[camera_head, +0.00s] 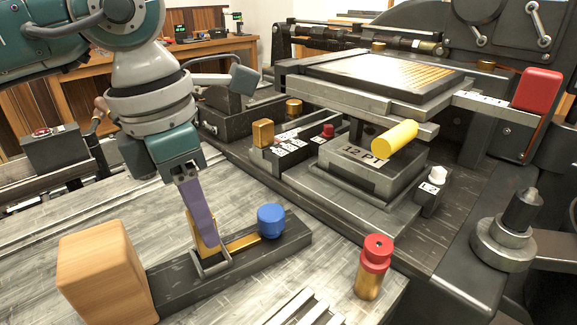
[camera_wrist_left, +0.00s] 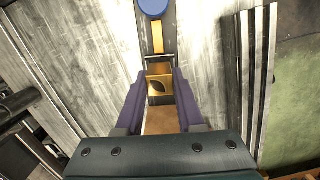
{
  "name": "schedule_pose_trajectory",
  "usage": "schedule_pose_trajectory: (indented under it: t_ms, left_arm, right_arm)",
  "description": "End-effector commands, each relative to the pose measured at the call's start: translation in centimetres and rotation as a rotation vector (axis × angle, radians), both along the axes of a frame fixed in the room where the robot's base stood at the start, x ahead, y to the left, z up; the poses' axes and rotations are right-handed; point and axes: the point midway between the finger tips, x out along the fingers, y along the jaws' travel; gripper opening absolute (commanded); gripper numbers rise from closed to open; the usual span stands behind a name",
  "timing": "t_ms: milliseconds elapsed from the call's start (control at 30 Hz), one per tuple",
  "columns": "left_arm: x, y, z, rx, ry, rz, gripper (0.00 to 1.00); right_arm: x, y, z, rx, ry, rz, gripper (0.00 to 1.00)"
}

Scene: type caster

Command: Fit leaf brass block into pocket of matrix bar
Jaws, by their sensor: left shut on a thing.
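The matrix bar (camera_head: 180,290) is a long dark bar on the grey table, with a wooden block (camera_head: 103,270) at its left end and a blue knob (camera_head: 271,219) near its right end. A brass strip (camera_head: 243,243) lies along its top. My left gripper (camera_head: 208,262) points down at the middle of the bar, its purple fingers shut on the leaf brass block. In the left wrist view the block (camera_wrist_left: 159,83) sits between the fingertips, its dark leaf shape showing, in line with the strip. Whether it rests in the pocket or hovers above is unclear. My right gripper is not in view.
A red-topped brass cylinder (camera_head: 373,268) stands at the table's front right. The caster machine, with a yellow cylindrical handle (camera_head: 395,150) and a red block (camera_head: 537,90), fills the right and back. Bare table (camera_head: 100,215) lies left of the bar.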

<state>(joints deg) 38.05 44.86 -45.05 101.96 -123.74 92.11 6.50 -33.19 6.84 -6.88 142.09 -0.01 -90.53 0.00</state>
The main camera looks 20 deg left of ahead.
Motion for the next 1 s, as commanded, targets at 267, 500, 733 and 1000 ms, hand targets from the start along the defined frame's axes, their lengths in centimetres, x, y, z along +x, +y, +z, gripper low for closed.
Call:
schedule_pose_trajectory:
  t_ms: [267, 500, 733, 1000]
  left_arm:
    - [0.0, 0.0, -0.8, 0.0, 0.0, 0.0, 0.0]
    - [0.0, 0.0, -1.4, 0.0, 0.0, 0.0, 0.0]
    - [0.0, 0.0, -2.0, 0.0, 0.0, 0.0, 0.0]
    - [0.0, 0.0, -2.3, 0.0, 0.0, 0.0, 0.42]
  right_arm:
    - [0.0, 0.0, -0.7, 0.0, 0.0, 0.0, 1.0]
    - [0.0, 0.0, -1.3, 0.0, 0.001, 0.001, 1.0]
    - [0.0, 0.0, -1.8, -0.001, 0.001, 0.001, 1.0]
    - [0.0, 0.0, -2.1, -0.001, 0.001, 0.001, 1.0]
